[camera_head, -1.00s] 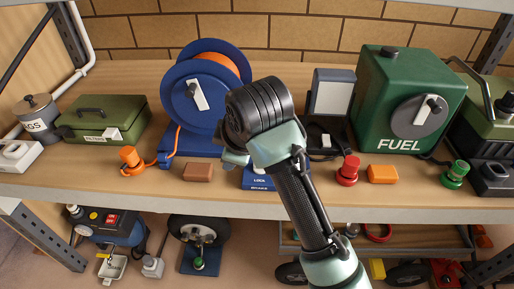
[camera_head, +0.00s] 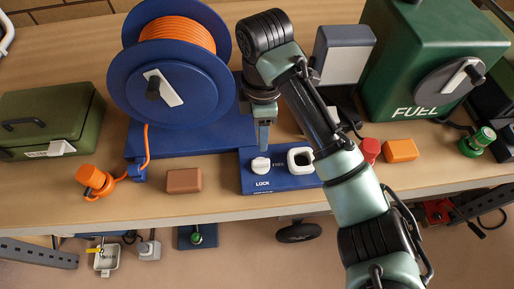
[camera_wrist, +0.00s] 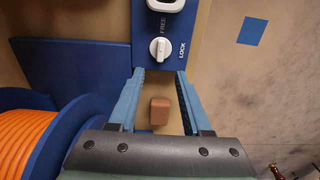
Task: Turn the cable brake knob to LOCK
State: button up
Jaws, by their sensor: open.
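The cable brake knob (camera_head: 261,165) is white and round with a raised bar, on a blue panel (camera_head: 247,183) at the shelf's front. In the wrist view the knob (camera_wrist: 160,48) has its bar lined up with the FREE label, and LOCK is printed to its right. My gripper (camera_head: 264,146) points down just behind the knob in the head view. In the wrist view its two blue fingers (camera_wrist: 160,74) are apart, with their tips just below the knob and nothing between the tips. The knob is not between them.
The blue reel (camera_head: 125,85) with orange cable stands behind left. A brown block (camera_head: 184,180) lies left of the panel; red and orange items (camera_head: 400,150) lie right. The shelf's front edge is close.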

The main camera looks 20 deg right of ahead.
aim_at(261, 161)
notch_tip(261, 161, down, 10)
jog(key=b, duration=0.5)
jog(key=shift+s, duration=0.1)
jog(key=shift+f+p, duration=0.35)
jog(key=shift+f, duration=0.6)
grip_shut()
